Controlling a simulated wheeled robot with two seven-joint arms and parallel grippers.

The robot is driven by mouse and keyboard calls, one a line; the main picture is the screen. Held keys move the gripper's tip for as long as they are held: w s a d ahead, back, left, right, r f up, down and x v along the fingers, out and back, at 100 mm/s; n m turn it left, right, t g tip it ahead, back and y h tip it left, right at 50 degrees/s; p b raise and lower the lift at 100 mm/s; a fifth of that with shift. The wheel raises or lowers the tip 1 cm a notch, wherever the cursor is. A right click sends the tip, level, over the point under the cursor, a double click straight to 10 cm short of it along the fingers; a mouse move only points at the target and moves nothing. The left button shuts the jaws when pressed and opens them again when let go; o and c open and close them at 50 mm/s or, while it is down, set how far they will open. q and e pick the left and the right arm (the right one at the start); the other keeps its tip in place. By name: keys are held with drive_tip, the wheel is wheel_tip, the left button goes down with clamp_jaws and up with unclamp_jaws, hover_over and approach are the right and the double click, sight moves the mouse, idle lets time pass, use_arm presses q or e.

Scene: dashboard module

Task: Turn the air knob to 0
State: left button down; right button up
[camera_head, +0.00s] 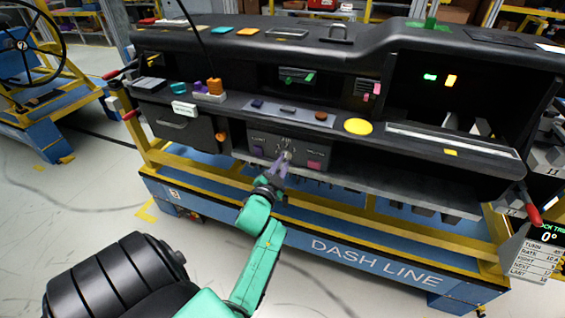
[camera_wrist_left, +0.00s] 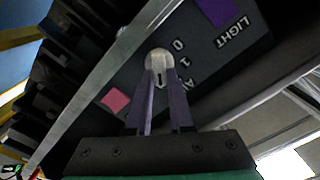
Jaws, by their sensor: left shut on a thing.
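The air knob (camera_wrist_left: 158,60) is a pale round knob on a dark control panel (camera_head: 263,142), with "0", "1" and part of the "AIR" lettering beside it in the left wrist view. My left gripper (camera_wrist_left: 160,85) is shut on the knob, with its two purple-grey fingers on either side of it. A dark slot mark shows on the knob's face, but I cannot tell which number it points to. In the head view the left gripper (camera_head: 283,160) reaches the panel's middle and mostly covers the knob. My right gripper does not show.
A purple switch (camera_head: 257,151) marked LIGHT and a pink switch (camera_head: 314,165) flank the knob. A shelf with a yellow disc (camera_head: 358,126) juts out above the panel. The yellow and blue cart frame (camera_head: 330,240) runs below, under my arm.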

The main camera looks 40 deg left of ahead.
use_arm(q)
drive_tip(key=shift+a+f+n+p, duration=0.15)
drive_tip(key=shift+n+p, duration=1.2)
drive_tip(key=shift+n, duration=2.95)
drive_tip(key=shift+a+r+n+p, duration=0.15)
drive_tip(key=shift+n+p, duration=1.25)
drive_tip(key=shift+n, duration=2.9)
drive_tip(key=shift+a+f+n+p, duration=0.2)
drive_tip(key=shift+n+p, duration=1.15)
drive_tip(key=shift+n, duration=2.95)
drive_tip(key=shift+r, duration=0.1)
drive_tip(key=c, duration=0.8)
unclamp_jaws()
drive_tip(key=shift+w, duration=0.1)
drive_tip(key=shift+f, duration=0.2)
